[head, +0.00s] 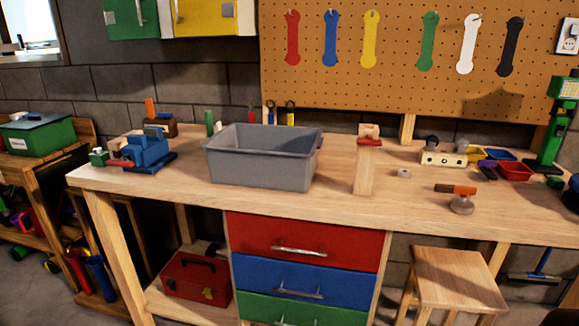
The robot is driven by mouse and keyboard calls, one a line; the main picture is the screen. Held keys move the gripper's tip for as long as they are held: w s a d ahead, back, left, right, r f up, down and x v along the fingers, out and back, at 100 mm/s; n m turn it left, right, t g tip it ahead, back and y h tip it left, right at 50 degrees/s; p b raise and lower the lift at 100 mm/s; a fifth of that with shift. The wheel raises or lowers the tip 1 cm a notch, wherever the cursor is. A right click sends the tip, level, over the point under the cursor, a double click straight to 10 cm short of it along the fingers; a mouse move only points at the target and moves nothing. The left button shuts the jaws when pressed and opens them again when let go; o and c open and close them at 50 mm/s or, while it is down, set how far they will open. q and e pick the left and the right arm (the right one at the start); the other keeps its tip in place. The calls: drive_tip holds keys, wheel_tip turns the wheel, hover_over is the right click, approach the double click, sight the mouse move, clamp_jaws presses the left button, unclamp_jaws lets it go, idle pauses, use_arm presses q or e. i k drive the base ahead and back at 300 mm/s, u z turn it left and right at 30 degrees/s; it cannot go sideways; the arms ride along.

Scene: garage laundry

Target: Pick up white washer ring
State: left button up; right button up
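A small whitish ring (404,173), which looks like the washer ring, lies flat on the wooden workbench (340,202), right of the middle. It stands apart from the objects around it. It is too small here to make out its hole clearly. Neither of my grippers shows in the head view.
A grey bin (262,170) stands left of the ring. A cream block (444,157) sits behind right. A stool (455,280) stands in front of the bench.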

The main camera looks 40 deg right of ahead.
sight(405, 172)
drive_tip(key=u, duration=2)
drive_tip(key=k, duration=2.2)
drive_tip(key=z, duration=1.55)
